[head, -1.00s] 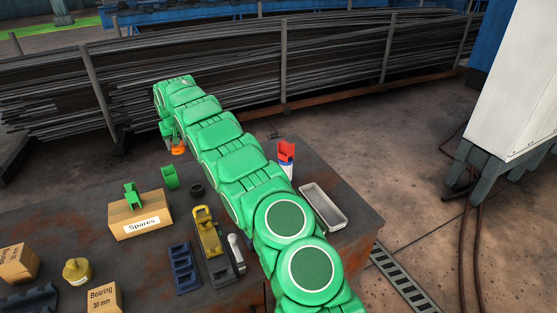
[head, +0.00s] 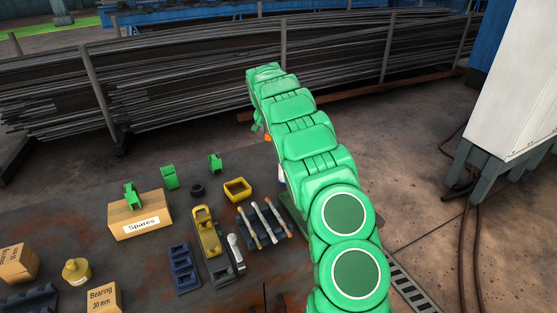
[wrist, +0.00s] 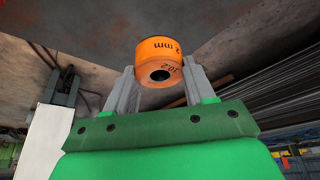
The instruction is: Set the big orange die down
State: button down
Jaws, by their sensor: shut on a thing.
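The big orange die (wrist: 160,52) is a short round cylinder with dark lettering, including "mm", and a dark hole in its visible end. My gripper (wrist: 160,76) is shut on it, with a grey finger on each side. In the head view a small piece of the orange die (head: 267,138) shows beside my green wrist, near the far edge of the table. My arm hides most of the gripper there. I cannot tell whether the die touches anything below it.
The dark table (head: 100,190) holds a Spares box (head: 140,222), green pieces (head: 169,177), a black ring (head: 197,190), a yellow open container (head: 237,189) and a rack with several rods (head: 264,225). My arm covers the table's right end. Steel bars lie behind.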

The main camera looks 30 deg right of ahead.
jog(key=shift+s+d+m, duration=0.15)
jog(key=shift+s+d, duration=0.1)
jog(key=shift+d, duration=0.3)
jog(key=shift+s+d+m, duration=0.15)
jog(key=shift+s+d, duration=0.1)
jog(key=shift+d, duration=0.3)
jog(key=shift+s+d+f, duration=0.1)
jog(key=shift+f, duration=2.35)
jog(key=shift+d+f, duration=0.1)
jog(key=shift+f, duration=2.35)
jog(key=shift+f, duration=0.1)
jog(key=shift+c, duration=2)
grip_release()
jog(key=v, duration=1.2)
